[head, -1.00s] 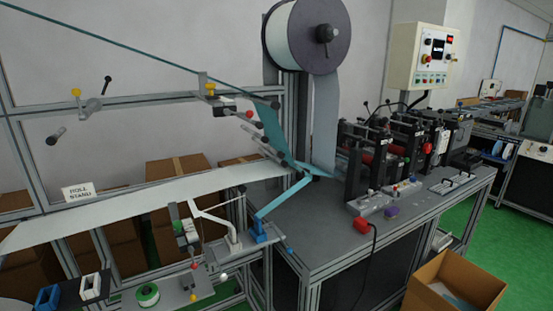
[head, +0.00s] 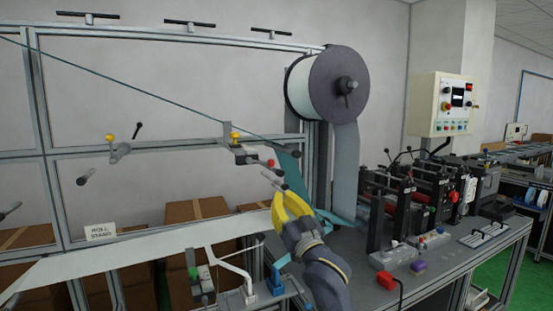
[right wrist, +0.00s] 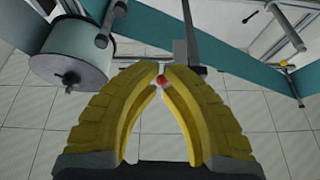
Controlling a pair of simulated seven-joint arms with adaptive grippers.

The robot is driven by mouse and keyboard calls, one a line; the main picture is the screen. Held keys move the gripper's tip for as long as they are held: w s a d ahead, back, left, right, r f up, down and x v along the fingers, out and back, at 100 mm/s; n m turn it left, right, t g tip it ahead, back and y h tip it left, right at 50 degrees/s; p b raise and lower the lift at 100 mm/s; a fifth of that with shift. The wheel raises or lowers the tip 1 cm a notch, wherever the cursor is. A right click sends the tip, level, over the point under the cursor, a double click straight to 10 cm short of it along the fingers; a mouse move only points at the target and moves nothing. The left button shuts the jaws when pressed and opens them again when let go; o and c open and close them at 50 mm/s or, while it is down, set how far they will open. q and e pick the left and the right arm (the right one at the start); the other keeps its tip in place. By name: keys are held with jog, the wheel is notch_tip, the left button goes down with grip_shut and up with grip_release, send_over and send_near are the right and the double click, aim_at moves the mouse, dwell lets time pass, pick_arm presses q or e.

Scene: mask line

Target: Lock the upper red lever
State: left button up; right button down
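The upper red lever shows as a small red ball (head: 271,163) on a bracket (head: 247,155) fixed to the upper frame rail, left of the big spool. My right gripper (head: 280,187), with yellow fingers, is just below and in front of it in the head view, seemingly apart from it. In the right wrist view the red ball (right wrist: 161,81) shows through the narrow gap near the fingertips (right wrist: 161,70). The fingertips come almost together and hold nothing I can make out. My left gripper is in neither view.
A large spool (head: 315,85) hangs right of the lever, with a teal web (head: 292,172) running down close to the gripper. A yellow knob (head: 234,135) is on the same bracket. A white web (head: 130,248) crosses below. Machine units (head: 400,200) stand on the right bench.

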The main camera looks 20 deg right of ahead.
jog(key=s+r+t, duration=0.1)
jog(key=s+r, duration=0.5)
jog(key=r, duration=0.5)
jog(key=shift+r+n, duration=0.15)
jog(key=shift+n, duration=0.15)
notch_tip(320, 180, up, 5)
send_over(261, 162)
jog(key=s+d, duration=0.2)
jog(key=d, duration=0.2)
jog(key=shift+w+a+f, duration=0.15)
jog(key=shift+f, duration=0.85)
jog(key=shift+w+a+f, duration=0.1)
jog(key=shift+w+f, duration=0.05)
jog(key=shift+f, duration=0.8)
